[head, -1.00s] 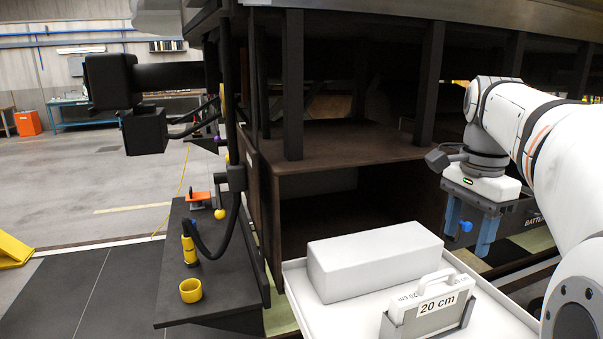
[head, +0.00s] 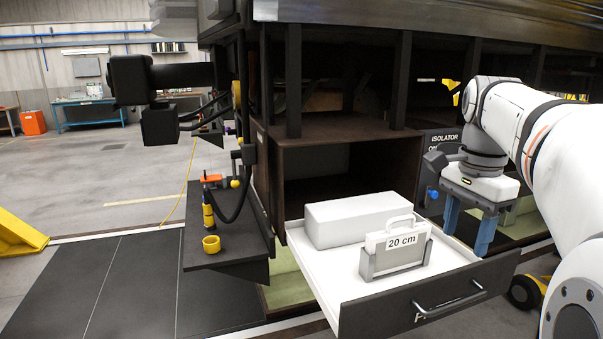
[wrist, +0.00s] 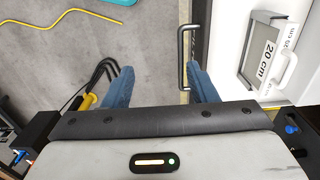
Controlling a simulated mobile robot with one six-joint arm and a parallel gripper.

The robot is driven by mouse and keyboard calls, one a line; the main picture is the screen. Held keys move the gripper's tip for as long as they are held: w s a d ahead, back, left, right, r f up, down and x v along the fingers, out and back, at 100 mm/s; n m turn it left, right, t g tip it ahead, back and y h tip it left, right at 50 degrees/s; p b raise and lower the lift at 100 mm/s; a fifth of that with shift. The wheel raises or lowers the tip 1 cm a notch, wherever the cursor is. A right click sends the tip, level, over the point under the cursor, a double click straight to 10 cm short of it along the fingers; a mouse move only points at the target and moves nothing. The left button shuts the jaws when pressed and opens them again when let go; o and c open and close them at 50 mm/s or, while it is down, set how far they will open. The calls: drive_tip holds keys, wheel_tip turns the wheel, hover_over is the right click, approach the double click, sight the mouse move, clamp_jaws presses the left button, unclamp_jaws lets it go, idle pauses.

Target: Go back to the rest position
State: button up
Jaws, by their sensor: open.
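My gripper (head: 467,228) hangs from my white arm at the right of the head view, its two blue fingers spread apart with nothing between them. It is beside the open drawer, near its right front corner. In the wrist view the blue fingers (wrist: 160,84) also show apart and empty, and the drawer handle (wrist: 185,55) appears close to the right finger; I cannot tell the gap in depth.
The open drawer (head: 400,312) holds a white block (head: 358,215) and a "20 cm" block (head: 402,240) in a grey holder. A yellow-wheeled item (head: 525,292) stands below right. A side shelf (head: 235,245) carries a yellow ring (head: 211,245).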

drive_tip(key=s+a+f+n+t+b, duration=0.1)
drive_tip(key=s+a+f+n+b, duration=0.2)
drive_tip(key=f, duration=0.7)
drive_tip(key=s+a+f+n+t+b, duration=0.1)
drive_tip(key=s+a+f+n+b, duration=0.2)
drive_tip(key=f, duration=0.7)
drive_tip(key=s+a+f+n+t+b, duration=0.1)
drive_tip(key=s+a+f+n+b, duration=0.3)
drive_tip(key=f+n, duration=0.4)
drive_tip(key=shift+s+a+f, duration=0.9)
drive_tip(key=shift+s, duration=0.45)
